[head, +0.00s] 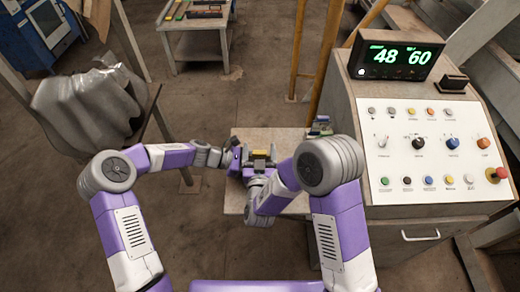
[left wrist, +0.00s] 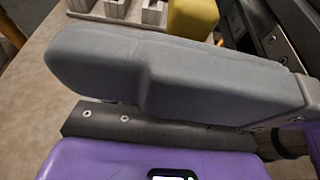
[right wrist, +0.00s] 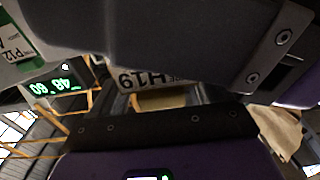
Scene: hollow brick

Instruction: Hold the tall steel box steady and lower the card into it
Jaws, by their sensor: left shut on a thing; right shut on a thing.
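My left gripper (head: 238,162) and right gripper (head: 259,176) are close together over the small table, small and partly overlapping in the head view. A yellow piece (head: 260,155) shows between them; a yellow rounded piece also shows in the left wrist view (left wrist: 193,18). A large grey finger (left wrist: 170,80) fills the left wrist view and hides what my left gripper is shut on.
Grey blocks with openings (left wrist: 115,8) stand on the table. The control console (head: 425,150) with a lit display (head: 395,57) stands close on the right. A grey crumpled form (head: 90,110) is at the left. The table's front left (head: 232,200) is bare.

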